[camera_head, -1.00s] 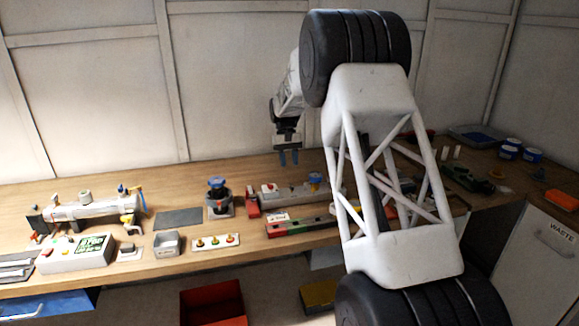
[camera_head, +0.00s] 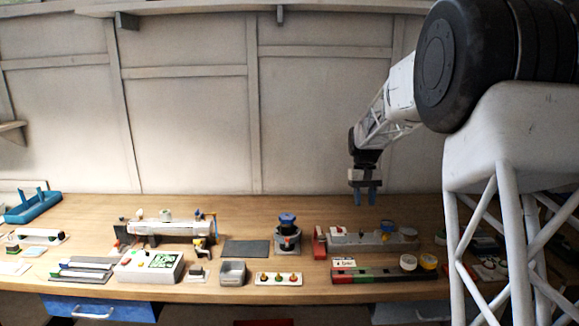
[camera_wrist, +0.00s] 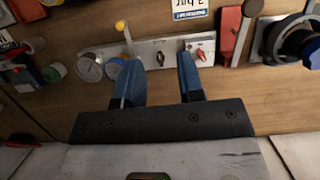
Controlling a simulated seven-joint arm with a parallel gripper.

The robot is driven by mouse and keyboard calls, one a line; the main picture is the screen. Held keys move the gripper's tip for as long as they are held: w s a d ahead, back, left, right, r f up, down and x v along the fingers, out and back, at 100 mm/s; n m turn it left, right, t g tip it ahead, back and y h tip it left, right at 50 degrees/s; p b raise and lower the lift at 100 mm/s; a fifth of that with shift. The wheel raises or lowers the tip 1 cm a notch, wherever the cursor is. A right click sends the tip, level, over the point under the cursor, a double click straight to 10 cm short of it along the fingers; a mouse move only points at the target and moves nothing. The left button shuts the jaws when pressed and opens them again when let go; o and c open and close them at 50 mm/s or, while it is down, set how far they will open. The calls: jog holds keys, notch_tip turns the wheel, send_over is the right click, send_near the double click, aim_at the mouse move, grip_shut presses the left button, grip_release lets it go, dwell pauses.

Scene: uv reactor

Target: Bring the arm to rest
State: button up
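My gripper (camera_head: 365,198) hangs from my arm at the right of the head view, fingers pointing down. It is above the back of the bench, behind the grey block with fittings (camera_head: 350,238), apart from it. In the wrist view my gripper (camera_wrist: 158,62) shows two blue fingers spread apart with a clear gap. Nothing is held between them. A grey panel with a small black switch and a red switch (camera_wrist: 201,53) shows beyond the fingers.
The wooden bench (camera_head: 245,212) carries a white tube assembly (camera_head: 165,229), a control box with a green display (camera_head: 150,266), a blue-topped device (camera_head: 287,228), a grey bin (camera_head: 233,273) and a red-green-black strip (camera_head: 385,274). The air around my gripper looks clear.

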jog(key=s+a+r+t, duration=0.2)
jog(key=s+r, duration=0.2)
jog(key=s, duration=0.9)
jog(key=s+a+r+t, duration=0.15)
jog(key=s+r, duration=0.25)
jog(key=s, duration=0.9)
jog(key=s+a+f+t, duration=0.1)
jog(key=s+f, duration=0.2)
jog(key=s, duration=0.9)
jog(key=s+a+f+t, duration=0.1)
jog(key=s+f, duration=0.2)
jog(key=s, duration=1)
jog(key=shift+s, duration=0.15)
